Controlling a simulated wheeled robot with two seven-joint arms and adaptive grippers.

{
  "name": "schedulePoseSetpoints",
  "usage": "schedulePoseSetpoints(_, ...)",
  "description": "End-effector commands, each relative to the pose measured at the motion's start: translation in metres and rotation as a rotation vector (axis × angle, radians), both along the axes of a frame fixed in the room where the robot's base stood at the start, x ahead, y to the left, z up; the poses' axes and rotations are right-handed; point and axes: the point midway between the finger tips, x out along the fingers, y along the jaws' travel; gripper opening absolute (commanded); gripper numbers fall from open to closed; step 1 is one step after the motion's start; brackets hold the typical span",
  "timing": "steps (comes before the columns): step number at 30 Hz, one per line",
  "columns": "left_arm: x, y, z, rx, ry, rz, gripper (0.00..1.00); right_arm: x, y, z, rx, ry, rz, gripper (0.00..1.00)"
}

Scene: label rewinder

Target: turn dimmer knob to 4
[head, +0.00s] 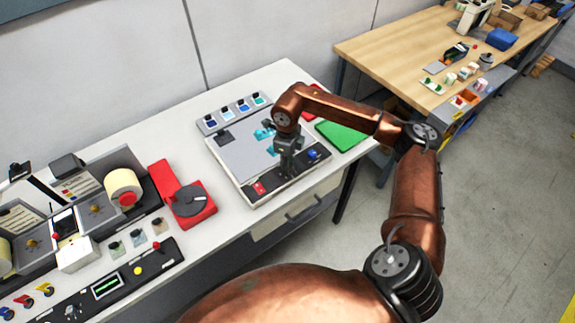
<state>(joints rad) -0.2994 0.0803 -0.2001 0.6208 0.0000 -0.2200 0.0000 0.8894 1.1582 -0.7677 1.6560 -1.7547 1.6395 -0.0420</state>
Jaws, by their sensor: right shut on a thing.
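My right gripper (287,166) reaches down over the black front strip (280,178) of a grey flat panel unit (240,158) on the white bench. Its fingers are shut at the strip, between a red switch (259,188) and a blue knob (313,155). The dimmer knob is hidden behind the fingers, where they are closed on it. Its pointer and scale marks cannot be read. My left gripper is not in view.
Left of the panel, a red device with a dark disc (187,201) stands on the white bench (228,222). A green mat (341,135) lies right of the panel. A cream roll (122,187) and a black control box (112,282) are farther left. A wooden table (390,60) stands behind right.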

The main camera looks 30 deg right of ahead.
Motion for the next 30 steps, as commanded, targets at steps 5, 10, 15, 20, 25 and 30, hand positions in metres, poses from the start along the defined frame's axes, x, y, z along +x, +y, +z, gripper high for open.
schedulePoseSetpoints(5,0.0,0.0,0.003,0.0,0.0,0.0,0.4,0.001,-0.001,0.001,0.0,-0.001,-0.169,0.0)
schedulePoseSetpoints(10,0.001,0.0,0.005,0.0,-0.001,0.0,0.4,0.001,-0.001,0.002,0.0,-0.001,-0.33,0.0)
schedulePoseSetpoints(15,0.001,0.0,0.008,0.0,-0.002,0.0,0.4,0.001,-0.001,0.002,0.0,-0.001,-0.492,0.0)
schedulePoseSetpoints(20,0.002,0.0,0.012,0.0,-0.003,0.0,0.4,0.001,-0.001,0.002,-0.001,-0.002,-0.644,0.0)
schedulePoseSetpoints(25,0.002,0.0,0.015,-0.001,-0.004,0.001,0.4,0.001,-0.001,0.002,0.0,-0.002,-0.805,0.0)
schedulePoseSetpoints(30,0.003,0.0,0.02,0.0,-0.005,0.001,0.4,0.001,-0.001,0.002,0.001,-0.003,-0.966,0.0)
